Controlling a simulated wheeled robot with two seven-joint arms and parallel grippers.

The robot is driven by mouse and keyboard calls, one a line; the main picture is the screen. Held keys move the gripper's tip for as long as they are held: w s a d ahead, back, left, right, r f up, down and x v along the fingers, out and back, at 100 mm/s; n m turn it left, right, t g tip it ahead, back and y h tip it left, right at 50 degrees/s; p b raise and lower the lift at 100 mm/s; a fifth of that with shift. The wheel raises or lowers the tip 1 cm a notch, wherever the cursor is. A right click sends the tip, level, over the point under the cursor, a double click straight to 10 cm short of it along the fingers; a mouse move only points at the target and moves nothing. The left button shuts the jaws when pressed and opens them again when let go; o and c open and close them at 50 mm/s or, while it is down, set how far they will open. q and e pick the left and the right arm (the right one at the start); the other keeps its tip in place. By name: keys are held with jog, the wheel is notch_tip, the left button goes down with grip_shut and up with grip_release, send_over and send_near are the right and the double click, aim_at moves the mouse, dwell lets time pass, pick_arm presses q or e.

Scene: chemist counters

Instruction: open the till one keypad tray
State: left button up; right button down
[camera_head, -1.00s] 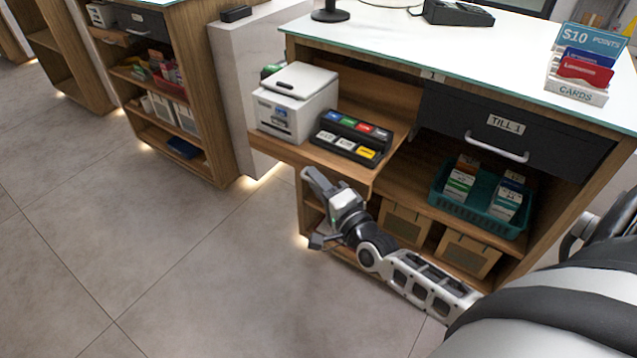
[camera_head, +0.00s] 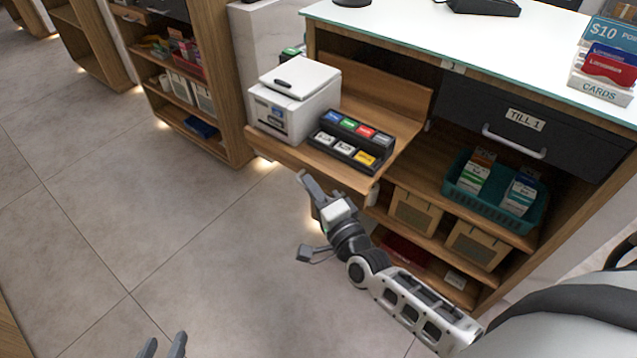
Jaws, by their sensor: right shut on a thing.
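The till one keypad tray (camera_head: 390,155) is a wooden pull-out shelf that stands out from the left bay of the counter. It carries a white printer (camera_head: 292,112) and a black keypad (camera_head: 350,140) with coloured keys. My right gripper (camera_head: 304,215) is at the tray's front edge, low on its near side. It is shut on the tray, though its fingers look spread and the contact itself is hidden. My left gripper (camera_head: 163,346) shows only its fingertips at the bottom edge of the view, apart and empty, over the floor.
The dark TILL 1 drawer (camera_head: 500,118) is shut, right of the tray. Below it a teal basket (camera_head: 498,205) holds boxes, and cartons (camera_head: 415,213) stand on the lower shelf. The floor (camera_head: 150,220) to the left is clear. Another counter stands behind.

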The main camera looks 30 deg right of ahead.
jog(key=c, duration=1.5)
grip_release()
jog(key=shift+d, duration=0.1)
jog(key=s, duration=0.5)
jog(key=s+d, duration=0.1)
jog(key=s, duration=0.4)
jog(key=s+f, duration=0.1)
jog(key=s, duration=0.5)
jog(key=shift+d+f, duration=0.1)
jog(key=shift+d, duration=0.05)
jog(key=shift+w, duration=0.1)
jog(key=a+n+g+p, duration=0.1)
jog(key=a+n+g, duration=0.1)
jog(key=n, duration=0.3)
jog(key=s+a+n+g+y+p, duration=0.1)
jog(key=a+n+g, duration=0.2)
jog(key=n, duration=0.3)
jog(key=s+a+n+g+p, duration=0.1)
jog(key=a+n+g, duration=0.1)
jog(key=n, duration=0.4)
jog(key=shift+a+g+y, duration=0.25)
jog(key=shift+g+y, duration=0.15)
jog(key=shift+g, duration=0.2)
